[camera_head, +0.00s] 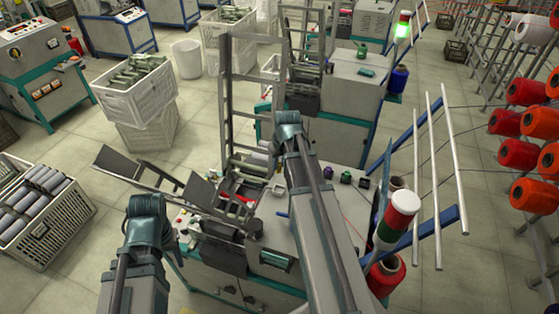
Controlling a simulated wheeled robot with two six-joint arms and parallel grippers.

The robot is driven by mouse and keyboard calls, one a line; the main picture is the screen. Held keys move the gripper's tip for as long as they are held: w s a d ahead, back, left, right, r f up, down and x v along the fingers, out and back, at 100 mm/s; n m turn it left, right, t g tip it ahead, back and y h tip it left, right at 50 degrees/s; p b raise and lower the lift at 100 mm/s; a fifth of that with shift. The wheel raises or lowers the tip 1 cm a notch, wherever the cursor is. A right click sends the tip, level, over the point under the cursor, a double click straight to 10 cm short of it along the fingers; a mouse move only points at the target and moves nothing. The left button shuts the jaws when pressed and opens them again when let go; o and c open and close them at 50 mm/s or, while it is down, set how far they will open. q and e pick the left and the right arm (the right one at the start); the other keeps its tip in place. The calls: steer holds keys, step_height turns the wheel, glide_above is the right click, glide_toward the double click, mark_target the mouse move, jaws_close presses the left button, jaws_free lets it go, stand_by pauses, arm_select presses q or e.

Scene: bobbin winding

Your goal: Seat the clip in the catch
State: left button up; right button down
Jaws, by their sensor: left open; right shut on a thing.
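I cannot make out the clip or the catch. The winding machine's pale top (300,235) lies ahead, with a grey upright frame (228,110) and sloping grey plates (205,195) at its left. My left arm ends in a teal joint (147,215) left of the machine. My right arm reaches over the machine's top to a teal joint (288,122) in front of the frame. The fingers of both grippers are hidden beyond these joints. What the right one may hold does not show. My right arm covers part of the machine's top.
A signal lamp (403,205) and slanted white rods (433,150) stand right of the machine. Red yarn cones (530,122) fill a rack at the far right. Crates of bobbins (135,100) (30,245) stand on the left. Small green and purple items (345,178) lie on the machine's top.

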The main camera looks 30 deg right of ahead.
steer(key=shift+f+b, duration=3.35)
steer(key=shift+f, duration=0.05)
steer(key=shift+f, duration=0.1)
steer(key=shift+f+b, duration=1.95)
steer(key=shift+b, duration=0.05)
steer(key=c, duration=0.6)
jaws_free()
steer(key=shift+r, duration=0.1)
steer(key=p+v, duration=1.3)
steer(key=shift+r, duration=0.35)
steer(key=shift+s, duration=0.2)
